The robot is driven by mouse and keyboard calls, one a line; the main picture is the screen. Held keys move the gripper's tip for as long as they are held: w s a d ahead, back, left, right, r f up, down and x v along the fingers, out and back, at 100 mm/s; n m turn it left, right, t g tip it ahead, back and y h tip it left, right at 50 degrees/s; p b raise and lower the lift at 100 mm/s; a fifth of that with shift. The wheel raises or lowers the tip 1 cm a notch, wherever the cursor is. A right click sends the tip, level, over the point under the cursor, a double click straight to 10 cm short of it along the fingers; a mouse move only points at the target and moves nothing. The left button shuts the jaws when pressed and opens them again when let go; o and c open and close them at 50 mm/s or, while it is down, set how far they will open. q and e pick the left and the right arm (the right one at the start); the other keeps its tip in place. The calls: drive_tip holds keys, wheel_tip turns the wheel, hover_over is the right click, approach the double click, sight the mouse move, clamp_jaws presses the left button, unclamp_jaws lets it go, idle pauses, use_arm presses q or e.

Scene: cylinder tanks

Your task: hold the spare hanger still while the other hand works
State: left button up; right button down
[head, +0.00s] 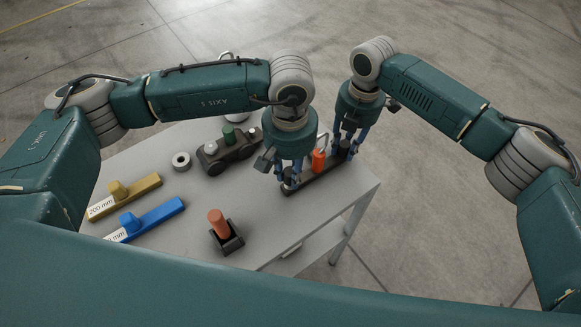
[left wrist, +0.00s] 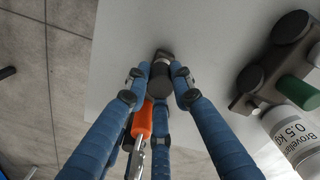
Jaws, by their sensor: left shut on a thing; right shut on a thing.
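A long dark bar (head: 316,178) lies near the table's right edge, with an orange piece (head: 318,160) and a pale wire loop (head: 322,141) at its middle. I cannot tell whether the spare hanger is this whole assembly or one part of it. My left gripper (head: 290,183) is shut on a grey knob at the bar's near left end. In the left wrist view its blue fingers close around this knob (left wrist: 160,70), and the orange piece (left wrist: 143,120) shows behind them. My right gripper (head: 345,150) is shut at the bar's far right end; its fingers partly hide the contact.
A dark carrier (head: 229,152) with a green cylinder stands to the left. A ring (head: 181,161), a yellow bar (head: 131,194), a blue bar (head: 150,219) and a dark holder (head: 227,241) with an orange-brown cylinder (head: 218,221) are on the grey table (head: 275,225). Open floor lies to the right.

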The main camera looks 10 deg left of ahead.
sight(289, 171)
use_arm(q)
drive_tip(key=shift+f, duration=0.35)
drive_tip(key=shift+w+a, duration=0.1)
drive_tip(key=shift+w, duration=0.2)
idle(1.2)
drive_tip(key=shift+f, duration=0.85)
drive_tip(key=o, duration=1)
drive_tip(key=shift+o, duration=0.2)
drive_tip(key=r, duration=1.2)
drive_tip(key=shift+s+r, duration=0.15)
drive_tip(key=shift+s, duration=0.1)
